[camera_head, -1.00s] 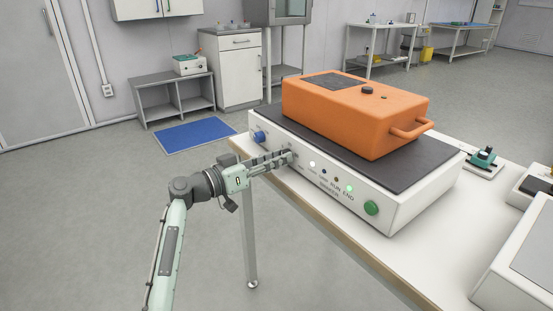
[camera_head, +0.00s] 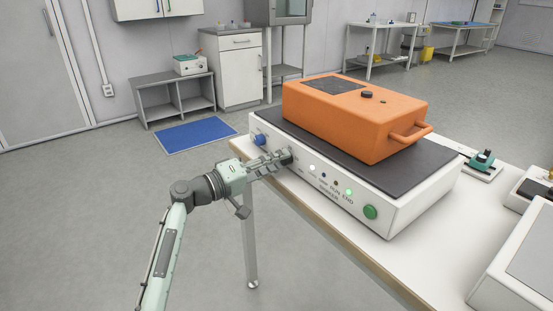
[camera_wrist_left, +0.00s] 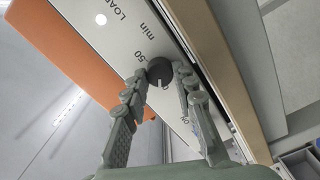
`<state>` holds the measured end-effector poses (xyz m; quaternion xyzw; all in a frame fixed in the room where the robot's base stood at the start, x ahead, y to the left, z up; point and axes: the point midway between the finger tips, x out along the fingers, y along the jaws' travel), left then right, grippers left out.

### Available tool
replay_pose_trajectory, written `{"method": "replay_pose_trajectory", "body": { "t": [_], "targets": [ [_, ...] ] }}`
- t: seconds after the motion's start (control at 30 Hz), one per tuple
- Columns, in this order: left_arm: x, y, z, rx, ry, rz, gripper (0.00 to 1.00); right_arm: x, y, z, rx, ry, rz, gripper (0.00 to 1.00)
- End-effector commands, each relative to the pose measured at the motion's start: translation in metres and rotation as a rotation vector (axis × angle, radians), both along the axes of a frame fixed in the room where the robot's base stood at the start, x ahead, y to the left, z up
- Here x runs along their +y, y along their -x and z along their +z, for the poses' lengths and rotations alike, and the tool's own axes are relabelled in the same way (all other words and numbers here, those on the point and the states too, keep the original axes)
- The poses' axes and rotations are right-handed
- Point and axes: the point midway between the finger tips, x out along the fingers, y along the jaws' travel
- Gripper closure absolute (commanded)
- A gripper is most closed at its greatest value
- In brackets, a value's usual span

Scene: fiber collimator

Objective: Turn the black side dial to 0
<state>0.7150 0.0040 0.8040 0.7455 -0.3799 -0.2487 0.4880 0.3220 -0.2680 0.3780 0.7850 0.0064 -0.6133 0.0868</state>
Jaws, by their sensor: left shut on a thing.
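The black side dial (camera_wrist_left: 160,71) sits on the white front panel of the instrument. In the wrist view it is between my left gripper's two fingertips (camera_wrist_left: 163,76), which are shut on its sides. A pale pointer mark on the dial faces the lower edge of that view. A "50" and "min" are printed above the dial, and another marking below is partly hidden by the fingers. In the head view my left gripper (camera_head: 283,160) reaches the panel from the left, and the dial (camera_head: 287,156) shows only as a dark patch at the fingertips. My right gripper is not in view.
An orange box (camera_head: 350,118) with a handle sits on the instrument's dark top. The panel also has a blue knob (camera_head: 261,140), several small lights and a green button (camera_head: 370,212). The white table (camera_head: 405,260) holds other devices at the right. Open floor lies at the left.

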Motion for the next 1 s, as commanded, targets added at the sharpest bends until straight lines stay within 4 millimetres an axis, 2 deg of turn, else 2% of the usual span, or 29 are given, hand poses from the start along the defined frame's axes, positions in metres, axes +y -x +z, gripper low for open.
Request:
{"method": "replay_pose_trajectory", "body": {
  "t": [0.2, 0.4, 1.0],
  "targets": [
    [0.0, 0.0, 0.0, 0.118, 0.084, 0.0, 1.0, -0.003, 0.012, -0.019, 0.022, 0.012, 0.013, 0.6],
    [0.0, 0.0, -0.001, 0.183, 0.132, 0.0, 1.0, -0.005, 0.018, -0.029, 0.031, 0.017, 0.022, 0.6],
    [0.0, 0.0, -0.001, 0.221, 0.16, 0.0, 1.0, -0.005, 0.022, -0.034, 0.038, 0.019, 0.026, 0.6]
  ]
}}
